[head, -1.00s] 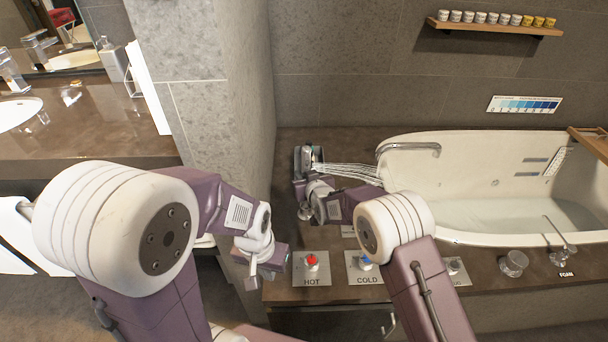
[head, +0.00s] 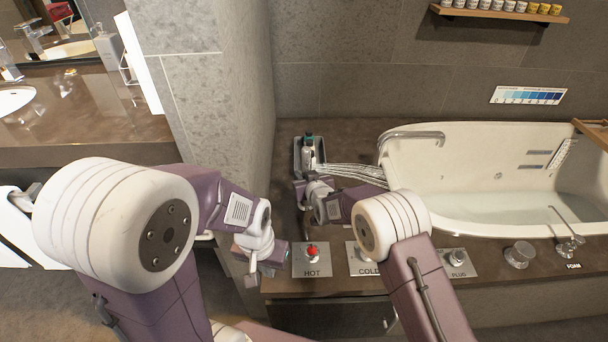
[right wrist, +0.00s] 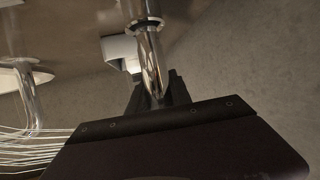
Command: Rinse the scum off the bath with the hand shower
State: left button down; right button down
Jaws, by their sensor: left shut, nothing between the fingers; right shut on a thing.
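The white bath (head: 465,150) stands at the right with shallow water in its bottom. I cannot make out scum on its visible inner wall. My right gripper (head: 305,190) is over the counter left of the bath, shut on the hand shower. In the right wrist view the chrome handle of the hand shower (right wrist: 150,55) rises from the jaws; its head is not clear. Water jets (head: 352,172) run right from beside my right gripper to the bath's left end. My left gripper (head: 258,272) is shut and empty, left of the HOT plate.
A tray (head: 297,160) with a dark-capped bottle (head: 308,145) sits behind my right gripper. The HOT knob (head: 312,250), PLUG knob (head: 458,256) and other controls line the front ledge. A chrome spout (head: 412,135) overhangs the bath's left end. A stone wall (head: 235,90) stands left.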

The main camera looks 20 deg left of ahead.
jog(key=shift+f, duration=0.35)
jog(key=c, duration=1.1)
grip_release()
jog(key=p+v, duration=0.2)
jog(key=v, duration=0.7)
